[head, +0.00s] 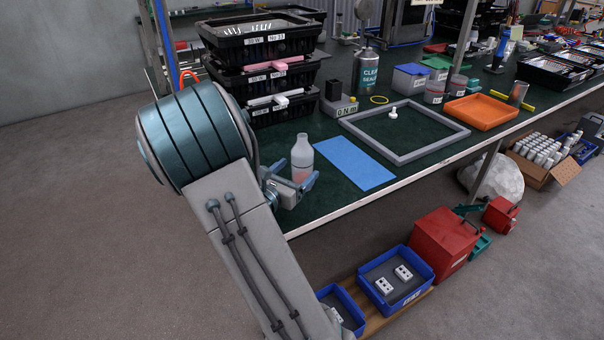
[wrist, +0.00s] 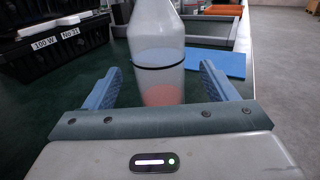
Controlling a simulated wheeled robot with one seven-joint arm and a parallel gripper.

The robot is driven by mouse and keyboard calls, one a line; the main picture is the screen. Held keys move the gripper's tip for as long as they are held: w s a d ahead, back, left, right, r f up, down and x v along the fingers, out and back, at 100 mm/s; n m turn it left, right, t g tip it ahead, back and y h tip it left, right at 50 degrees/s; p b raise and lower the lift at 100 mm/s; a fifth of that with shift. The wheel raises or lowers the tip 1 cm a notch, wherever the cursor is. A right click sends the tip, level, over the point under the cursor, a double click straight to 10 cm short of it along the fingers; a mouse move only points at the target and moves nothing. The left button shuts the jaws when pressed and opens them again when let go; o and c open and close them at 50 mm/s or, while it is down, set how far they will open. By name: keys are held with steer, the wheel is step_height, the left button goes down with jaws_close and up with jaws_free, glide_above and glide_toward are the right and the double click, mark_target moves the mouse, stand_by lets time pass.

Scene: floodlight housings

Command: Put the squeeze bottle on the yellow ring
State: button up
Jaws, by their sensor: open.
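The squeeze bottle (head: 302,159) is a translucent white bottle with reddish content low inside. It stands upright on the green bench top at the near left edge. The wrist view shows the bottle (wrist: 157,55) upright between the two blue fingers, with a dark band around it. My gripper (head: 296,187) is open, with a finger on each side of the bottle; gaps show between bottle and fingers in the wrist view (wrist: 157,88).
A blue mat (head: 354,163) lies just right of the bottle. A grey frame (head: 447,143) with a small white piece inside lies beyond it. Stacked black crates (head: 262,80) stand behind on the left. A grey block (head: 338,106) stands close left of the ring. An orange tray (head: 480,112) sits farther right.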

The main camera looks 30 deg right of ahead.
steer(key=x, duration=0.5)
steer(key=shift+w+d+f+b, duration=0.1)
steer(key=shift+w+d+b, duration=0.05)
steer(key=shift+d+b, duration=0.15)
steer(key=c, duration=1.5)
steer(key=shift+o, duration=0.2)
